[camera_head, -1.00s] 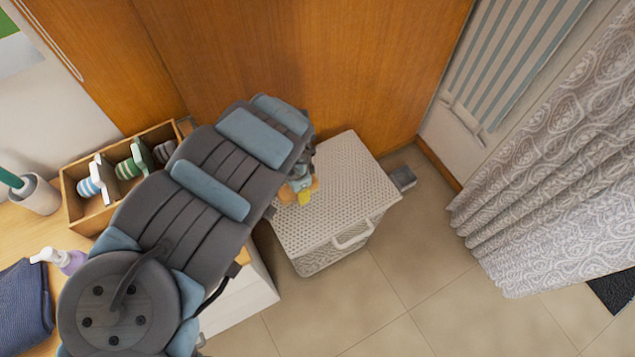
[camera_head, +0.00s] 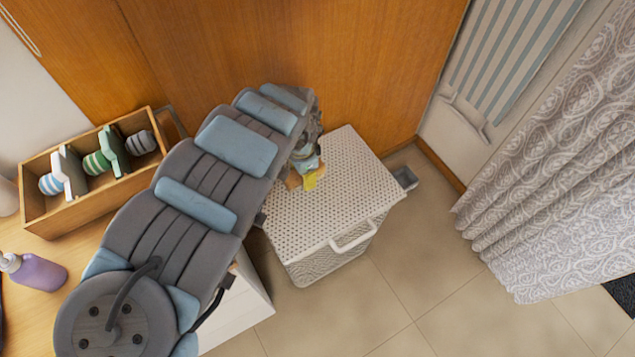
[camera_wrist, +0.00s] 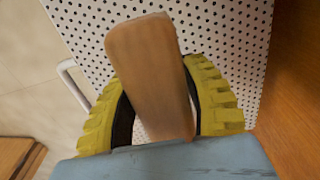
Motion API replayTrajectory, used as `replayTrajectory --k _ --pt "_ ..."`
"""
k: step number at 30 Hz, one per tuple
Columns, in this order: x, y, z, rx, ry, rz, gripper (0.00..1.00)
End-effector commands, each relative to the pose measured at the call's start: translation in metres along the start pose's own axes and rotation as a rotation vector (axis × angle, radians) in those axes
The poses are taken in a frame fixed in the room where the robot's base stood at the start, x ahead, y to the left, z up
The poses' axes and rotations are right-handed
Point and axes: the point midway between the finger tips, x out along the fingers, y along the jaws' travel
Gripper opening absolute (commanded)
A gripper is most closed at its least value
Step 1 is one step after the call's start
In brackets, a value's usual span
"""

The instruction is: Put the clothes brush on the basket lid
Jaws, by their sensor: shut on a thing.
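My gripper (camera_wrist: 165,110), with yellow ribbed fingers, is shut on a flat wooden piece that I take to be the clothes brush (camera_wrist: 148,65). The brush's wooden side faces the wrist camera; no bristles show. In the wrist view the brush is in front of the white perforated basket lid (camera_wrist: 85,20). I cannot tell whether it touches the lid. In the head view my gripper (camera_head: 312,180) is over the left back part of the lid (camera_head: 335,205), and my arm hides most of it and the brush.
A wooden cabinet wall (camera_head: 290,50) stands close behind the basket. A small grey box (camera_head: 405,178) is on the floor right of it. A wooden box (camera_head: 45,215) with striped items and a purple bottle (camera_head: 38,270) are on the table at left. The lid's right part is clear.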

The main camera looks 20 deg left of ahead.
Motion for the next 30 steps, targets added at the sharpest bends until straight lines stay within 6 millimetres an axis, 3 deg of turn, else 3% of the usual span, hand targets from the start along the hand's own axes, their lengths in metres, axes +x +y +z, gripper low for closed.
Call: replayTrajectory --k 3,15,30 --pt "0.011 -0.005 -0.016 0.002 0.004 0.000 0.08" --pt "0.052 -0.020 -0.047 0.001 0.003 0.001 0.08" --pt "0.069 -0.027 -0.061 0.000 0.003 0.000 0.08"
